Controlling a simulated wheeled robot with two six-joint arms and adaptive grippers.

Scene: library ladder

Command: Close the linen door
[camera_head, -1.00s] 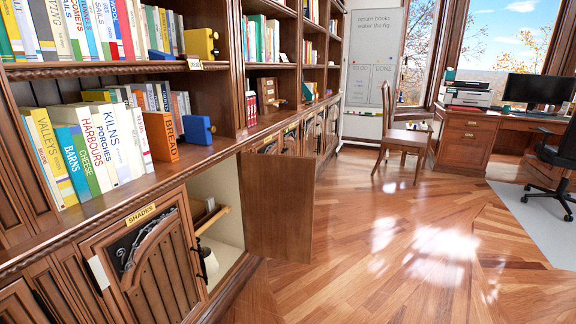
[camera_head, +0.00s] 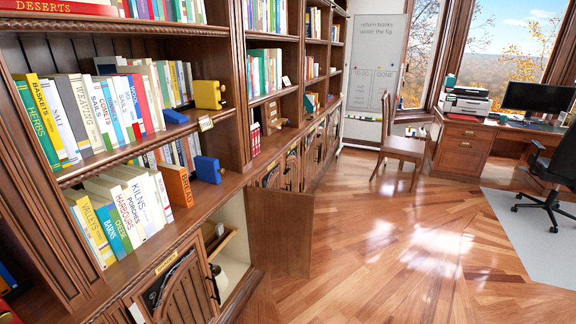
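A brown cabinet door (camera_head: 282,232) stands swung open, sticking out from the lower bookcase into the room. I take it as the linen door, but no label shows on it. The cabinet opening (camera_head: 236,238) beside it has pale inner walls, with a wooden rod and a whitish object inside. To its left, a panelled door (camera_head: 187,290) with a black curved ornament is shut, with a yellow label (camera_head: 167,262) above it. Neither of my grippers is in view.
The bookcase shelves hold many books, with a yellow bookend (camera_head: 208,95) and a blue bookend (camera_head: 208,169). The wooden floor (camera_head: 400,255) right of the open door is clear. A wooden chair (camera_head: 402,146), desk (camera_head: 465,146) and black office chair (camera_head: 548,175) stand farther back.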

